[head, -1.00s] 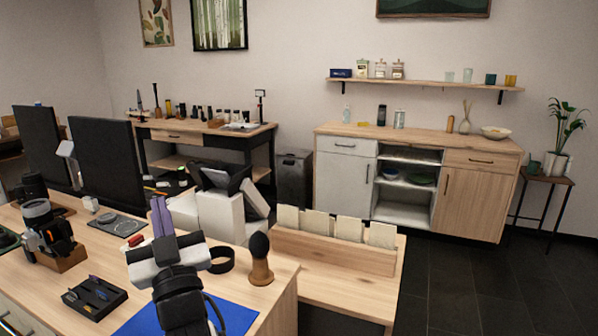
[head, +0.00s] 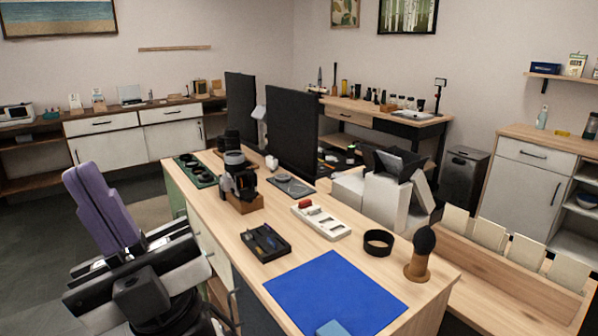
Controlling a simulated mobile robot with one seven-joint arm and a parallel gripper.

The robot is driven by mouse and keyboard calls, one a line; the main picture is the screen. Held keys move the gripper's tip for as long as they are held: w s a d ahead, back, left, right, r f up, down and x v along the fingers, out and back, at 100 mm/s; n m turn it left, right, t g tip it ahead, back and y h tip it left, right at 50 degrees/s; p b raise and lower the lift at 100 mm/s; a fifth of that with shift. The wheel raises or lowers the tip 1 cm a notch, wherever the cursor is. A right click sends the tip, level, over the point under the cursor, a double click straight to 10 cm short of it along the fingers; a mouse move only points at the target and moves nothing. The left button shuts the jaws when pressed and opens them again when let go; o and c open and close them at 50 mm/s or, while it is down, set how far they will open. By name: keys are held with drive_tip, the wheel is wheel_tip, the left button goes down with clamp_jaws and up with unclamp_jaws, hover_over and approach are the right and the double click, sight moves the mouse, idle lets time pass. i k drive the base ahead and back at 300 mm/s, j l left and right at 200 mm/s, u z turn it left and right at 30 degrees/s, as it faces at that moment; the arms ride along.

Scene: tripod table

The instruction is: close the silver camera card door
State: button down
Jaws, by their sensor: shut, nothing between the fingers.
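A black and silver camera (head: 238,177) stands on a wooden block (head: 245,204) near the left edge of the wooden table (head: 345,225). It is small in the head view, and I cannot make out its card door or whether that door is open. My gripper (head: 82,172), with purple fingers, is to the left of the table and clear of the camera. Its fingers are together and point up, with nothing between them.
On the table are a blue mat (head: 322,300), a black tool tray (head: 265,243), a white tray (head: 321,222), a black ring (head: 378,243) and a brush (head: 420,254). Dark monitors (head: 292,133) stand behind.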

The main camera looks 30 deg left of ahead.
sight(248, 196)
drive_tip(key=u, duration=1.2)
